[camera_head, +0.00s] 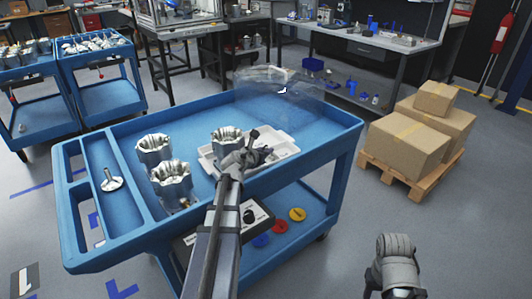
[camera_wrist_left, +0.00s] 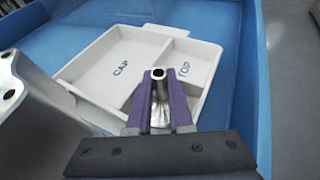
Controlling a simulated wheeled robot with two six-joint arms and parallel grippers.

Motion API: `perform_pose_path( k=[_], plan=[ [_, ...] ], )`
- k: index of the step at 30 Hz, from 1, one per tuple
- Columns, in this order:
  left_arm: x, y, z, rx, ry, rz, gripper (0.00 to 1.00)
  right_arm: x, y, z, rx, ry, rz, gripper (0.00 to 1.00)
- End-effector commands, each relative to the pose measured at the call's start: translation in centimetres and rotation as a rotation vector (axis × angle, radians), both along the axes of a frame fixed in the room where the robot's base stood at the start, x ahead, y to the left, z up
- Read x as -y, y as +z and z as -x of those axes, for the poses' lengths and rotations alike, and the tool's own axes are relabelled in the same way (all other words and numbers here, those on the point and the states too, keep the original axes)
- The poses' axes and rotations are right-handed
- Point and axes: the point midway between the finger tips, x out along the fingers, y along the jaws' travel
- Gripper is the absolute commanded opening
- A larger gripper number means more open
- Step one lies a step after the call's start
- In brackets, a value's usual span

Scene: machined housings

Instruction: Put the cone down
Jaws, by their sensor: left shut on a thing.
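My left gripper (camera_head: 250,146) is over the white tray (camera_head: 287,138) on the blue cart. In the left wrist view its purple fingers (camera_wrist_left: 159,105) are shut on a silver metal piece, the cone (camera_wrist_left: 159,88), with a dark round hole in its upper end. The tray (camera_wrist_left: 98,45) shows there with compartments marked CAP and TOP. In that view the cone overlaps the divider region by TOP; I cannot tell whether it touches the tray. Its lower part is hidden.
Machined housings (camera_head: 170,180) stand on the cart (camera_head: 115,125) left of the tray; one (camera_wrist_left: 40,125) is close beside my left gripper. A silver stemmed disc (camera_head: 111,183) lies in the cart's left compartment. A transparent cover-like shape (camera_head: 278,98) is behind the tray. Boxes (camera_head: 408,140) stand on a pallet at right.

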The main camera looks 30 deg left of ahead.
Motion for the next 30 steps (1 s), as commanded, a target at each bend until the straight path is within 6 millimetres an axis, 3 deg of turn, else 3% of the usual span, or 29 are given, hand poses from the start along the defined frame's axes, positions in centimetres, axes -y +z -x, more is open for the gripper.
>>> perform_pose_path(
  k=[3,4,12,22,30],
  plan=[
    [0.0,-0.4,0.0,0.000,0.000,0.000,0.00,0.0,-0.4,0.0,0.000,0.000,0.000,0.50],
    [0.0,-0.4,0.0,0.000,0.000,0.000,0.20,0.0,-0.4,0.0,0.000,0.000,0.000,0.50],
    [0.0,-0.3,0.0,0.000,0.000,0.000,0.49,0.0,-0.3,0.0,0.000,0.000,0.000,0.50],
    [0.0,0.3,0.1,0.000,0.000,0.000,0.49,0.0,0.3,0.0,0.000,0.000,0.000,0.50],
    [0.4,2.4,5.2,0.000,0.002,0.000,0.49,0.0,2.4,0.0,0.000,0.000,0.000,0.50]
  ],
)
